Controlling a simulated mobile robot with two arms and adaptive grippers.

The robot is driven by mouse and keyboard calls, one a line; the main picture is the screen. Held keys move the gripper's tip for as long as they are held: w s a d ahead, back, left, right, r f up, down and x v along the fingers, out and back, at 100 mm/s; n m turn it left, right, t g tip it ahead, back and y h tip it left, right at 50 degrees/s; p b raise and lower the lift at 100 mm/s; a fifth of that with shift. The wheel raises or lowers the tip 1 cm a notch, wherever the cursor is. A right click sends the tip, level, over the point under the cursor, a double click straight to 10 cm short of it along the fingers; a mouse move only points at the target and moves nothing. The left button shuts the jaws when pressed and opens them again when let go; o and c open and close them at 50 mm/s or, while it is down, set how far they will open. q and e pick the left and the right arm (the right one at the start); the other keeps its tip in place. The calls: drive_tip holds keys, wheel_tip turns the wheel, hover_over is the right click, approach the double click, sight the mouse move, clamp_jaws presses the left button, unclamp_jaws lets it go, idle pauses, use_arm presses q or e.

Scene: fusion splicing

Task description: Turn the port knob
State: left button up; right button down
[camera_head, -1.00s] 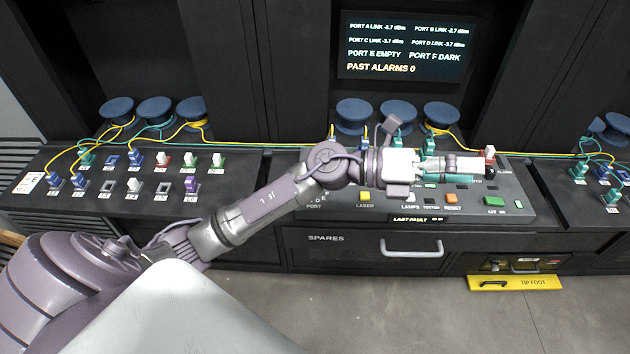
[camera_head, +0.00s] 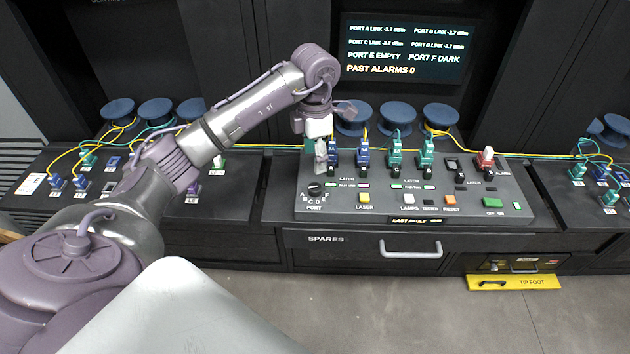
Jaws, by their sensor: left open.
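The port knob (camera_head: 315,189) is a small black dial at the left end of the sloped control panel (camera_head: 376,206). Letters are printed around it and the word PORT stands below it. My left gripper (camera_head: 320,170) points down just above and behind the knob, and appears apart from it. It is open, with nothing seen between its fingers. The gripper and wrist hide part of the panel's back left corner. My right gripper is not in view.
Blue and teal connectors (camera_head: 394,155) stand upright on the panel just right of my gripper. A yellow LASER button (camera_head: 364,197) is right of the knob. Blue spools (camera_head: 440,116) stand behind. A screen (camera_head: 404,48) hangs above. A drawer handle (camera_head: 411,250) is below.

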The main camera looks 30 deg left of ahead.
sight(315, 187)
use_arm(q)
wheel_tip(315, 187, down, 10)
drive_tip(key=shift+r+p, duration=0.1)
drive_tip(key=shift+p, duration=1.1)
drive_tip(key=shift+c, duration=0.2)
drive_tip(key=c, duration=1.1)
